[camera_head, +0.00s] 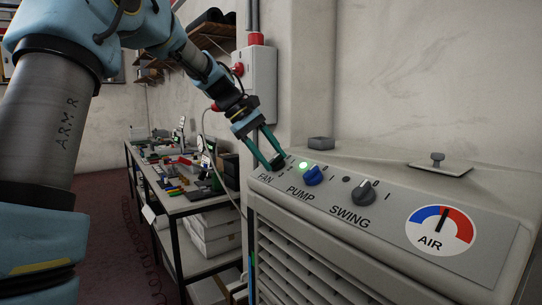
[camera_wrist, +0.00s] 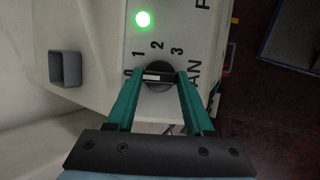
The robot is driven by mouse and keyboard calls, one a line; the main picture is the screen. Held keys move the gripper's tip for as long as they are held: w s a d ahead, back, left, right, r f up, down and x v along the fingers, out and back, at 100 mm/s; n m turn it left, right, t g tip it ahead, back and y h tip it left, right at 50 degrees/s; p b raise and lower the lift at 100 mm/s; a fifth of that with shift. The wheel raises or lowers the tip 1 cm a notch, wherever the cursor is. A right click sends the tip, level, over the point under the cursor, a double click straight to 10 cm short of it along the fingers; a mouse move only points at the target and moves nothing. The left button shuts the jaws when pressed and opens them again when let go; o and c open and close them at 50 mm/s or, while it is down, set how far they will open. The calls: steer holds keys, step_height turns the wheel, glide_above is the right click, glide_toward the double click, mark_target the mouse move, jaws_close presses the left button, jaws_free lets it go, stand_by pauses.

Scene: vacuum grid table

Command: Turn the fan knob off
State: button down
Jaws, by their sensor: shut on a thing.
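The fan knob (camera_wrist: 158,84) is a dark round dial with a pale mark, on the grey panel beside the printed 0, 1, 2 and 3. The mark lies roughly sideways in the wrist view, its left end towards the 0; the exact setting is hard to read. My gripper (camera_wrist: 159,75) has its green fingers on either side of the knob, shut on it. In the head view my gripper (camera_head: 273,159) reaches down to the knob (camera_head: 278,163) above the word FAN, partly covering it.
The black swing knob (camera_head: 362,194) and AIR dial (camera_head: 441,229) are farther right. A cluttered table (camera_head: 188,209) stands behind left.

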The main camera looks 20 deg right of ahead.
steer(key=shift+c, duration=1.4)
jaws_free()
steer(key=b+v, duration=0.2)
steer(key=v, duration=0.9)
steer(key=shift+f, duration=0.1)
steer(key=s+a+f+t+y, duration=0.2)
steer(key=s+a+f+y, duration=0.1)
steer(key=a+f, duration=0.85)
steer(key=s+a+f+t+y, duration=0.2)
steer(key=s+a+f, duration=0.1)
steer(key=a+f, duration=0.85)
steer(key=s+a+f+m+y, duration=0.1)
steer(key=s+a+f+m, duration=0.1)
steer(key=s+a+f, duration=0.5)
steer(key=shift+s+t, duration=0.3)
steer(key=shift+s, duration=0.4)
